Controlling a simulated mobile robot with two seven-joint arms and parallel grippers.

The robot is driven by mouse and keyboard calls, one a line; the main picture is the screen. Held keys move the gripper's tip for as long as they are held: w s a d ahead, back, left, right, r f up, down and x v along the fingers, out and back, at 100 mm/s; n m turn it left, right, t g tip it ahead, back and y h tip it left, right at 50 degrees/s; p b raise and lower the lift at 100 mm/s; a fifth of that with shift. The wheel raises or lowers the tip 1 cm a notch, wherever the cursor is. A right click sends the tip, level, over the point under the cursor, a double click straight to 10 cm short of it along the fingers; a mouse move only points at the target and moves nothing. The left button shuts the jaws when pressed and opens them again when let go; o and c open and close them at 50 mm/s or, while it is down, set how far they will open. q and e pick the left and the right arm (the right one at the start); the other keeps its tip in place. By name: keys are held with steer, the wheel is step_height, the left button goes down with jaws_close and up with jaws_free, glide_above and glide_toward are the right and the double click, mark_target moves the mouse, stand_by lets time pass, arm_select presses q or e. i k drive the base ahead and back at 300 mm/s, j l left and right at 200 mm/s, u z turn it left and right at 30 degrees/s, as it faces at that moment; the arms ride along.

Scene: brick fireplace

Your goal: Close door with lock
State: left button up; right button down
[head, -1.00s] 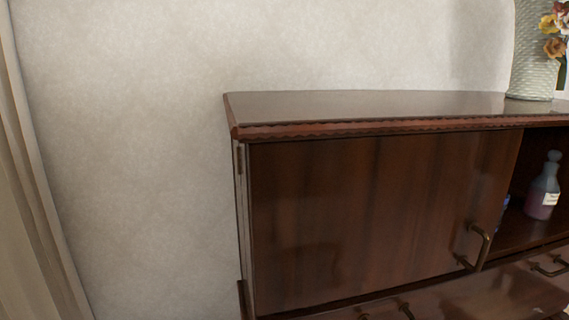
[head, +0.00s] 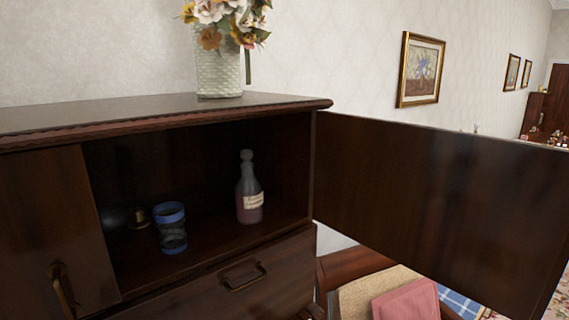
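The dark wooden cabinet (head: 230,115) fills the left half of the head view. Its right door (head: 440,205) stands wide open, swung out to the right from the cabinet's right edge. Its left door (head: 45,230) looks shut and has a brass handle (head: 64,290). Inside the open compartment stand a bottle with pinkish liquid (head: 249,190), a blue-rimmed glass (head: 171,230) and a small brass object (head: 138,218). No lock can be made out on the open door. Neither of my grippers is in view.
A vase (head: 217,65) of flowers stands on the cabinet top. A drawer with a brass handle (head: 243,277) sits below the compartment. Under the open door is a wooden piece with a pink cushion (head: 407,303). A framed picture (head: 420,70) hangs on the wall behind.

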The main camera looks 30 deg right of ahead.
mark_target(485, 219)
steer(key=l+u, duration=0.1)
steer(key=l, duration=1.05)
steer(key=k+l+u, duration=0.15)
steer(key=l, duration=1)
steer(key=k+l+u, duration=0.15)
steer(key=l, duration=0.4)
steer(key=l+u, duration=0.15)
steer(key=i+l+u, duration=0.1)
steer(key=l, duration=0.25)
steer(key=k+u, duration=0.1)
steer(key=k, duration=0.25)
